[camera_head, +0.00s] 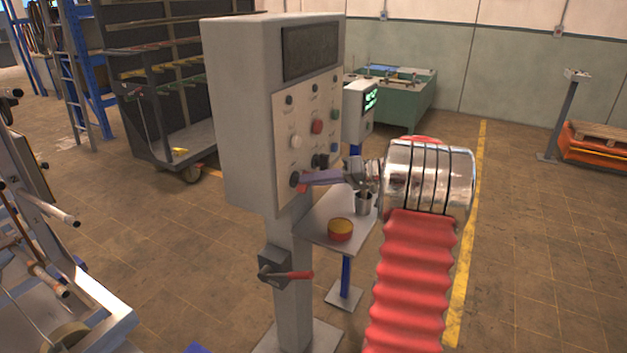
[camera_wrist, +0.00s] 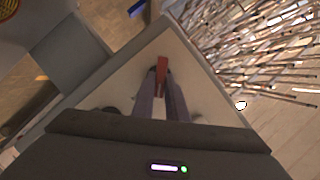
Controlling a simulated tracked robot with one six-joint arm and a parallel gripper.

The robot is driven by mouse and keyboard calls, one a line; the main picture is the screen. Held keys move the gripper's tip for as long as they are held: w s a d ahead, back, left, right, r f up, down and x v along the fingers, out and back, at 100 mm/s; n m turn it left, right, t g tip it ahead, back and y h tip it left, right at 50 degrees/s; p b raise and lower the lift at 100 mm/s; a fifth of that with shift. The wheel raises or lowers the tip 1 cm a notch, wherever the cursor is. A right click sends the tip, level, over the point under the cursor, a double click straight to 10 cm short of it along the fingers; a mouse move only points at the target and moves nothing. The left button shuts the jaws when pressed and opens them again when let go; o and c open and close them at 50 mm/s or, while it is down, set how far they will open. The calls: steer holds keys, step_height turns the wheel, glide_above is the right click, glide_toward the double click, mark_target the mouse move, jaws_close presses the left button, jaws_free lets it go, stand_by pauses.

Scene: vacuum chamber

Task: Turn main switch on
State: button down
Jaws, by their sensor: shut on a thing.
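A grey control cabinet (camera_head: 236,110) stands on a post, with a light panel of knobs and buttons on its face. My gripper (camera_head: 305,180) is at the lower left of that panel, beside a dark round knob (camera_head: 294,179). In the wrist view my gripper (camera_wrist: 160,88) is shut on a red switch handle (camera_wrist: 162,68) in front of the light panel (camera_wrist: 180,60). The fingers hide part of the handle and its base. I cannot tell from the frames whether this switch is on or off.
A lever with a red handle (camera_head: 294,275) sits on the post below the cabinet. A small table (camera_head: 312,226) behind holds a red and yellow round tin (camera_head: 340,229) and a cup (camera_head: 362,203). A green bench (camera_head: 405,105) stands farther back.

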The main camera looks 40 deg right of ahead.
steer(key=shift+w+d+f+m+t+y, duration=0.1)
steer(key=shift+f+m+t+y, duration=0.3)
steer(key=shift+m, duration=0.75)
steer(key=shift+w+r+m+t+y, duration=0.1)
steer(key=shift+m+y, duration=0.5)
steer(key=shift+m, duration=0.6)
steer(key=shift+w+d+f+m+t+y, duration=0.1)
steer(key=shift+f+m+t+y, duration=0.3)
steer(key=shift+m, duration=0.75)
steer(key=shift+r, duration=0.15)
steer(key=c, duration=1.8)
jaws_free()
steer(key=shift+a, duration=0.1)
steer(key=shift+o, duration=0.2)
steer(key=shift+s, duration=0.1)
steer(key=v, duration=1.3)
steer(key=shift+d, duration=0.45)
